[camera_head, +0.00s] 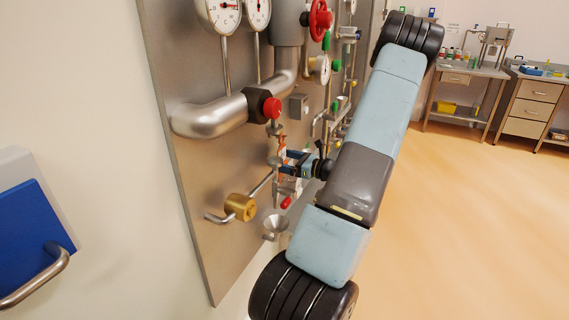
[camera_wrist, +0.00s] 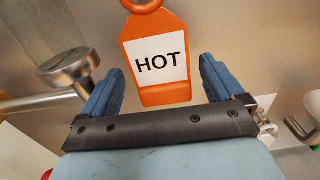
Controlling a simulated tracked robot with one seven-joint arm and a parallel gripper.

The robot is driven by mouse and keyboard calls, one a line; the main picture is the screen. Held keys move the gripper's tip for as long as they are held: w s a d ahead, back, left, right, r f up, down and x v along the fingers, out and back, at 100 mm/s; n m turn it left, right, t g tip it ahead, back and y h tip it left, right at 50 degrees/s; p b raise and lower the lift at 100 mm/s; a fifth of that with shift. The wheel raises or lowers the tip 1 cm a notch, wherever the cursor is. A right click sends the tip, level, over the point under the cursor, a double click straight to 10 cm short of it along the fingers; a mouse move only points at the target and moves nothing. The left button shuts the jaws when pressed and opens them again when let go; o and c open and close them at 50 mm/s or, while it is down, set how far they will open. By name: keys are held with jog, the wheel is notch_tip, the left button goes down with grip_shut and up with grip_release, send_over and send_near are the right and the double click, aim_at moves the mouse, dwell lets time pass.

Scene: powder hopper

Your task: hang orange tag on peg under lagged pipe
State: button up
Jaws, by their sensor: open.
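The orange tag (camera_wrist: 154,48) fills the upper middle of the wrist view. It has a white label reading HOT and a ring at its top, cut off by the frame edge. My gripper (camera_wrist: 155,82) is open, with one blue finger on each side of the tag's lower part; I see no clear contact. In the head view my gripper (camera_head: 287,163) is at the panel, with a bit of the orange tag (camera_head: 282,149) showing by its fingers. The tag's support is hidden. The lagged pipe and its peg cannot be made out for certain.
The steel panel (camera_head: 190,178) carries a thick bare pipe (camera_head: 208,118), a red knob (camera_head: 272,108), a brass valve (camera_head: 240,207) and a funnel (camera_head: 276,226) close around my gripper. A round metal fitting (camera_wrist: 70,66) is left of the fingers; a hook (camera_wrist: 300,130) is right.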

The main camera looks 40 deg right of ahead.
jog(key=v, duration=1.4)
jog(key=shift+w+f, duration=0.1)
